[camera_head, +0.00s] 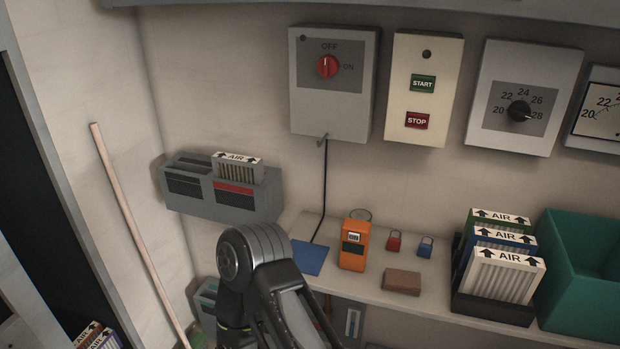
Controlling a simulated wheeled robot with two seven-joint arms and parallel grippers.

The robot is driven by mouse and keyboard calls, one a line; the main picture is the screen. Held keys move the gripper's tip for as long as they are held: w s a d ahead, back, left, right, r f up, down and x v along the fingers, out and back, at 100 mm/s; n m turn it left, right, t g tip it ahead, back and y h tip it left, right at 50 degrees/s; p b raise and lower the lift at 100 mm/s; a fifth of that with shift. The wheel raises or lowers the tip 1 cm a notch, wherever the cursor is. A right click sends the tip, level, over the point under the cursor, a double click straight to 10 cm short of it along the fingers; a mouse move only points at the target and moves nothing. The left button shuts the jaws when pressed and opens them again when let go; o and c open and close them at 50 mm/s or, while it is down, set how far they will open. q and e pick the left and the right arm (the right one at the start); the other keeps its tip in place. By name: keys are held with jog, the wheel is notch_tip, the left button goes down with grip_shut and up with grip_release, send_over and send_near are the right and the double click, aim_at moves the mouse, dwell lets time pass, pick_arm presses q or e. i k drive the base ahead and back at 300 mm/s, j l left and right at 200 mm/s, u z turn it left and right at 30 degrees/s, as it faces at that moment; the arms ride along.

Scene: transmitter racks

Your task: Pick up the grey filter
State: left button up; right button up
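A filter with a pale grey frame, white pleats and an "AIR" label (503,277) stands at the front of a dark rack (492,308) on the shelf, right of centre. A blue-framed filter (498,241) and a green-framed filter (500,217) stand behind it. Another greyish filter (237,171) sits upright in a grey wall unit (222,202) at left, its lower part hidden. A dark part of my arm (262,280) rises from the bottom, left of centre. No fingertips show, and neither gripper can be made out.
The shelf holds an orange device (354,244), a brown block (402,282), red (394,241) and blue (426,246) padlocks, and a blue sheet (311,258). A teal bin (575,275) stands right of the rack. A wooden pole (137,225) leans at left. Control boxes hang above.

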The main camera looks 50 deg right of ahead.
aim_at(238, 168)
jog(key=z, duration=1.25)
jog(key=i+j, duration=1.15)
jog(key=i+z, duration=0.1)
jog(key=z, duration=1.55)
